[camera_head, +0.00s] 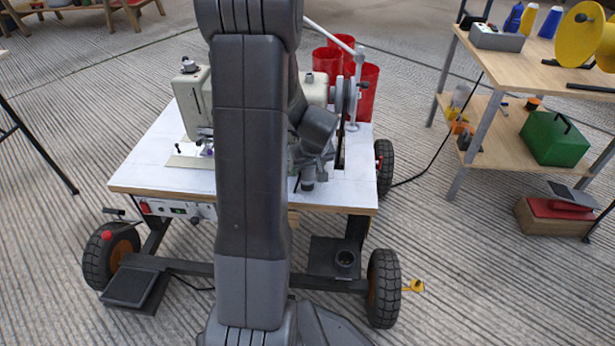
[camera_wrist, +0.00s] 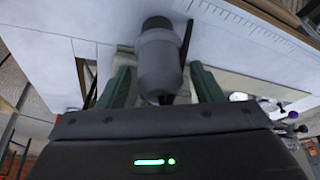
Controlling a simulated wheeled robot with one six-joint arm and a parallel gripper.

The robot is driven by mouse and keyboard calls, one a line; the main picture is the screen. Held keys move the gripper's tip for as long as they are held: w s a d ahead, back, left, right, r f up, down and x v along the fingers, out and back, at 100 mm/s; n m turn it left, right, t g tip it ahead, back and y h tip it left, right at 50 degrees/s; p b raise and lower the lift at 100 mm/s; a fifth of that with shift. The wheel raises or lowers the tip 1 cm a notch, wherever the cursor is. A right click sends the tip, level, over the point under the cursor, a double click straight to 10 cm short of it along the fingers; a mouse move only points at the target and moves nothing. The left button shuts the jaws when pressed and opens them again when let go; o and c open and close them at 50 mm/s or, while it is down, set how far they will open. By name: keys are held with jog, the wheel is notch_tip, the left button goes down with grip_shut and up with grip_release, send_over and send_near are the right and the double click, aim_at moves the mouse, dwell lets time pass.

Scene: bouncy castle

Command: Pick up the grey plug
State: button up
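The grey plug (camera_wrist: 158,65) shows in the wrist view as a rounded grey body with a darker end and a thin dark strip beside it. My gripper (camera_wrist: 162,88) has its two green fingers apart, one on each side of the plug. A gap shows between each finger and the plug, so the gripper looks open around it. In the head view my arm hides much of the work area. My gripper is low over the right part of the white sewing table (camera_head: 150,150). I cannot make out the plug clearly there.
A sewing machine (camera_head: 190,105) stands on the table, and red cylinders (camera_head: 370,90) stand behind it. A wooden shelf table (camera_head: 500,65) with a green box (camera_head: 553,138) is at right. A ruler strip (camera_wrist: 245,22) crosses the tabletop in the wrist view.

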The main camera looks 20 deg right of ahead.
jog(key=c, duration=0.9)
